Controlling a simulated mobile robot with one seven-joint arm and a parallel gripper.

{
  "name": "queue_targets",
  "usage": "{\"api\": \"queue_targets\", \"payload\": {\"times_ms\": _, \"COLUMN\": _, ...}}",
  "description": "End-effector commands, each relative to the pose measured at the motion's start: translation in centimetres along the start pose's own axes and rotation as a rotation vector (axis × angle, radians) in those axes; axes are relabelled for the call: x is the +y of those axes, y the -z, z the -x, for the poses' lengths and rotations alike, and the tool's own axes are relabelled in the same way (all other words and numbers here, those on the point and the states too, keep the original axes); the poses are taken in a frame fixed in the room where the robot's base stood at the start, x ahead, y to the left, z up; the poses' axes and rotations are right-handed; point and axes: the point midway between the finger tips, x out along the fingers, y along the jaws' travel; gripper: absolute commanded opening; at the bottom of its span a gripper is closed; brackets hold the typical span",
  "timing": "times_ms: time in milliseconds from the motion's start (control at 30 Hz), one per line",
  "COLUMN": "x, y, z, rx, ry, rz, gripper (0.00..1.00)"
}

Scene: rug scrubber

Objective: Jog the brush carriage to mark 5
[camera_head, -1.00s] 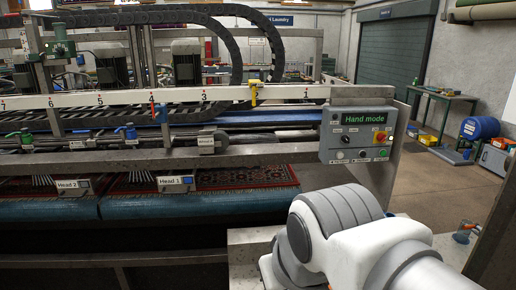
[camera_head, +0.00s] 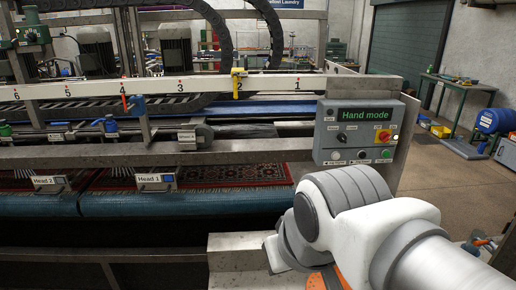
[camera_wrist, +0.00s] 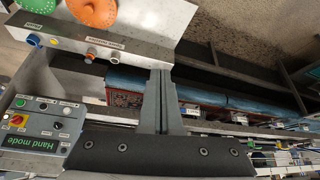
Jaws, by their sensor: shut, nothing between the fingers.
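The white scale rail (camera_head: 205,84) carries numbered marks; mark 5 (camera_head: 70,91) is left of mark 4 (camera_head: 122,88). A yellow fitting (camera_head: 237,84) sits at mark 2. I cannot tell which one shows the carriage position. The grey control panel (camera_head: 358,133) reads "Hand mode" and also shows in the wrist view (camera_wrist: 40,128). My gripper (camera_wrist: 161,72) is shut and empty in the wrist view, near a pale box (camera_wrist: 110,40) with blue and orange buttons. The head view hides it.
Head 1 (camera_head: 155,182) and Head 2 (camera_head: 48,184) labels hang over a patterned rug (camera_head: 240,175) and a blue roller. Open floor lies to the right, before a table (camera_head: 455,82).

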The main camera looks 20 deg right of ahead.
Motion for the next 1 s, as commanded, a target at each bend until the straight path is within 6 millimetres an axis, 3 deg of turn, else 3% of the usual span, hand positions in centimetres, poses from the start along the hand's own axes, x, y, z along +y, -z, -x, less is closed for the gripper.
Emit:
{"api": "queue_targets", "payload": {"times_ms": 367, "x": 0.0, "y": 0.0, "z": 0.0, "rx": 0.001, "ry": 0.0, "rz": -0.001, "gripper": 0.0}}
{"api": "queue_targets", "payload": {"times_ms": 533, "x": -0.1, "y": 1.9, "z": -0.9, "rx": 0.031, "ry": 0.025, "rz": -0.052, "gripper": 0.0}}
{"api": "queue_targets", "payload": {"times_ms": 767, "x": 1.3, "y": 10.1, "z": -5.4, "rx": 0.178, "ry": 0.09, "rz": -0.312, "gripper": 0.0}}
{"api": "queue_targets", "payload": {"times_ms": 1000, "x": 7.1, "y": 18.6, "z": -11.8, "rx": 0.388, "ry": 0.059, "rz": -0.65, "gripper": 0.0}}
